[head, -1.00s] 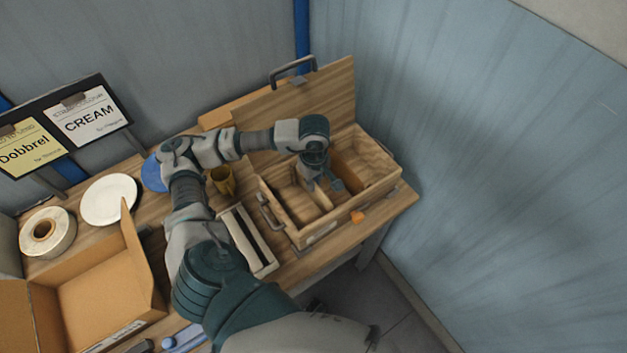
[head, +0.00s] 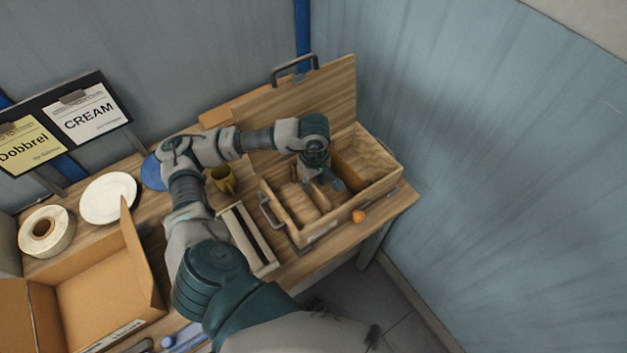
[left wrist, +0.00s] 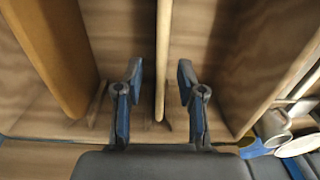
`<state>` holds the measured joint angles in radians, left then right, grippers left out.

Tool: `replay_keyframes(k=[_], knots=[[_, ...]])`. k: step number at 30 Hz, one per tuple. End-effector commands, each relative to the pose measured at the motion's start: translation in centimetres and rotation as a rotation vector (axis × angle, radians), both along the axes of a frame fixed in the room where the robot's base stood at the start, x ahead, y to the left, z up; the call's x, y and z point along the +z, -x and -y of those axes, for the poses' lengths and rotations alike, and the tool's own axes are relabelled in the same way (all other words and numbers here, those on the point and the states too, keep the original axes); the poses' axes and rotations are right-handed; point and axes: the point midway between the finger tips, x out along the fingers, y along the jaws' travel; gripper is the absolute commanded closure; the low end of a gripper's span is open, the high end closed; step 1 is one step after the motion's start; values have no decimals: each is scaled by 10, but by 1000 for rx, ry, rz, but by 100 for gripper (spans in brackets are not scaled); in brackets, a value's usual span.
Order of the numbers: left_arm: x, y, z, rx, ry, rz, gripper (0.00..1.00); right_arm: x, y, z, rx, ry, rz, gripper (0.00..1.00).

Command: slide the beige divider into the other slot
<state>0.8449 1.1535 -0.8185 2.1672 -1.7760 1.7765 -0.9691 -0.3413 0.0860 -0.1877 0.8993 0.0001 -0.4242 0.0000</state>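The beige divider (left wrist: 163,55) stands on edge between the two fingers of my left gripper (left wrist: 160,95) in the left wrist view. A gap shows on each side of it, so the fingers are open and apart from it. A brown-orange divider (left wrist: 52,50) stands to its left in that view. In the head view, the left gripper (head: 324,180) reaches down inside the open wooden box (head: 378,190). It partly hides the beige divider there, and the slots cannot be made out clearly. The right gripper is not in view.
The box's raised lid (head: 320,100) stands behind it. A mustard cup (head: 223,180), a slatted rack (head: 248,238), a white plate (head: 108,198), a tape roll (head: 46,231) and a cardboard box (head: 100,290) lie to the left.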

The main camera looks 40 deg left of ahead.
Motion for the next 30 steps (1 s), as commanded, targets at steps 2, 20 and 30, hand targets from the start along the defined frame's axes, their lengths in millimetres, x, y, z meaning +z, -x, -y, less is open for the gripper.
replay_keyframes(k=[2, 20, 30], knots=[[2, 0, 0, 0, 0, 1, 61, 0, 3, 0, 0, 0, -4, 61], [109, -3, 0, 0, 1, 3, 61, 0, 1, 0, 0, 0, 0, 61], [119, -2, 0, 0, 1, -1, 61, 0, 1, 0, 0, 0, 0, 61]])
